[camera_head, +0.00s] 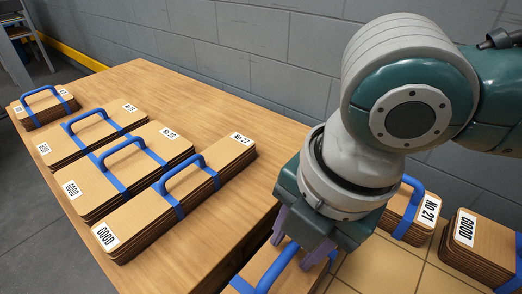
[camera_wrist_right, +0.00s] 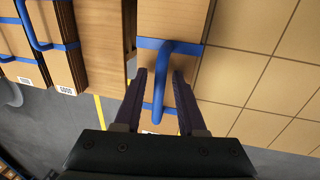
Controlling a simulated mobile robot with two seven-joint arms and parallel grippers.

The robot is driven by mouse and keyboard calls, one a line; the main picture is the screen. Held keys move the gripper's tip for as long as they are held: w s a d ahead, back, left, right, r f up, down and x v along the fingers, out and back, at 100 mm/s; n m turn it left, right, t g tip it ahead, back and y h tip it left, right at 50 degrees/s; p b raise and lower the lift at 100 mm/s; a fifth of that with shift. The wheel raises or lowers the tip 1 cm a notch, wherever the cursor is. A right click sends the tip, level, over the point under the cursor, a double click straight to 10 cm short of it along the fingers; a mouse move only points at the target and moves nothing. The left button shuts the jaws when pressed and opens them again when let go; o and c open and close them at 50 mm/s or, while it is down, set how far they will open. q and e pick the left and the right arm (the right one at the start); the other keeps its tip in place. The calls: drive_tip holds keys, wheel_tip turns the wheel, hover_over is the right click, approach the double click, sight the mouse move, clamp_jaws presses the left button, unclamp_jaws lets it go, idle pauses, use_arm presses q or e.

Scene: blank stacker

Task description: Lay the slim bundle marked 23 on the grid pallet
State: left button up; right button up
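The grid pallet (camera_head: 381,264) is at the lower right in the head view, and its tiled top (camera_wrist_right: 252,75) fills the right of the right wrist view. A slim brown bundle with blue straps and a blue handle (camera_wrist_right: 170,20) lies along the pallet's left edge, beside the table. Its number cannot be read. My right gripper (camera_head: 304,253) is low over this bundle. Its two fingers (camera_wrist_right: 160,82) stand apart on either side of the handle, with gaps visible. The arm and gripper hide part of the bundle in the head view. My left gripper is not in view.
Several strapped bundles lie on the wooden table (camera_head: 135,84), including one marked No 27 (camera_head: 205,196). A bundle marked No 21 (camera_head: 407,212) and another labelled GOOD (camera_head: 482,246) are at the right. A grey block wall stands behind. Bare tiles lie right of the gripper.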

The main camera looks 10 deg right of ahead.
drive_tip(key=shift+o, duration=0.2)
drive_tip(key=shift+r, duration=0.25)
wheel_tip(320, 180, up, 12)
drive_tip(key=s+d+p, duration=0.1)
drive_tip(key=s+p, duration=0.1)
drive_tip(key=p, duration=0.4)
drive_tip(key=s+a+m+y, duration=0.2)
drive_tip(key=a+m, duration=0.3)
drive_tip(key=s+d+f+m+t+h, duration=0.1)
drive_tip(key=s+d+m, duration=0.3)
drive_tip(key=m, duration=0.5)
drive_tip(key=s+d+f+m+h, duration=0.2)
drive_tip(key=s+d+f+m, duration=0.2)
drive_tip(key=d+m, duration=0.5)
drive_tip(key=shift+d+m+t, duration=0.2)
drive_tip(key=shift+m+t, duration=0.1)
drive_tip(key=shift+t, duration=0.1)
drive_tip(key=shift+s+r, duration=0.1)
